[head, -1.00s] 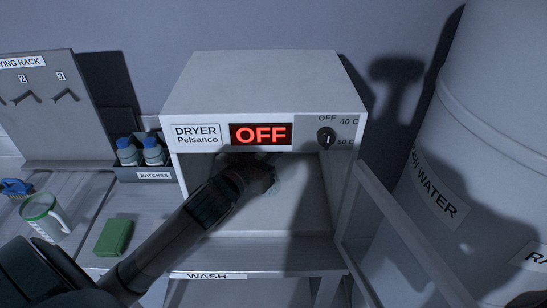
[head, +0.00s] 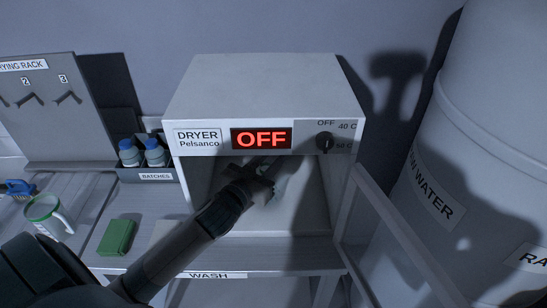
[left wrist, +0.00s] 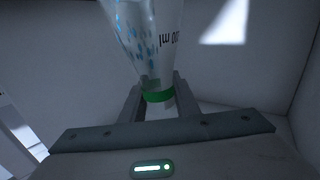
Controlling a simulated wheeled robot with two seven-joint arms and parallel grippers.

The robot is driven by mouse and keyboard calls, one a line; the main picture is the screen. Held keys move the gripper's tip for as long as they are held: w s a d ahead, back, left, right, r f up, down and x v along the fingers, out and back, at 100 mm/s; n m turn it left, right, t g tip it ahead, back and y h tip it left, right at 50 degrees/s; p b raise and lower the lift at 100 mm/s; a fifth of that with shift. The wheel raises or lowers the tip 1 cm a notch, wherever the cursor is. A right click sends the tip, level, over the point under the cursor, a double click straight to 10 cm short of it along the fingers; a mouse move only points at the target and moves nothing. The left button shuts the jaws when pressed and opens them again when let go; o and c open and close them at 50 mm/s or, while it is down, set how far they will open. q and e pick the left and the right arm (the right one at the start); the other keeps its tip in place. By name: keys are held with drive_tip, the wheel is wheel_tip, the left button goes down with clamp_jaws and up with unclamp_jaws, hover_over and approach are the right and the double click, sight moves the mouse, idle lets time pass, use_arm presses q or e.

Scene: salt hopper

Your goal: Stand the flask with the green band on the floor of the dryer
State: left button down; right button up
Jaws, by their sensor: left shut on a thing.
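The dryer (head: 255,85) is a white box with an open front and a red OFF display. My left gripper (head: 268,178) is inside its opening, below the display. In the left wrist view the gripper (left wrist: 159,88) is shut on the flask's neck at the green band. The clear flask (left wrist: 148,35) has blue drops and black volume print, and its far end is cut off by the picture's top edge. In the head view the flask (head: 281,184) shows only faintly beyond the gripper. I cannot tell whether its base touches the dryer floor (head: 285,222). My right gripper is not in view.
A knob (head: 325,143) is on the dryer's front right. Left of the dryer are a batches bin (head: 152,176) with blue-capped bottles, a green block (head: 117,237), a green-rimmed mug (head: 46,213) and a drying rack (head: 40,115). A rail (head: 357,200) and a large water tank (head: 480,120) are right.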

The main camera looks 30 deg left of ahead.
sight(262, 172)
use_arm(q)
drive_tip(key=shift+w+a+f+p, duration=0.15)
drive_tip(key=shift+f+p, duration=0.15)
drive_tip(key=shift+f, duration=0.4)
drive_tip(key=shift+f, duration=0.2)
drive_tip(key=c, duration=1.4)
unclamp_jaws()
drive_tip(key=shift+o, duration=0.2)
drive_tip(key=shift+r, duration=0.15)
drive_tip(key=shift+s, duration=0.45)
drive_tip(key=s+b, duration=0.3)
drive_tip(key=s, duration=0.6)
drive_tip(key=shift+s+a, duration=0.1)
drive_tip(key=shift+s, duration=0.2)
drive_tip(key=shift+s+b, duration=0.35)
drive_tip(key=shift+s, duration=0.45)
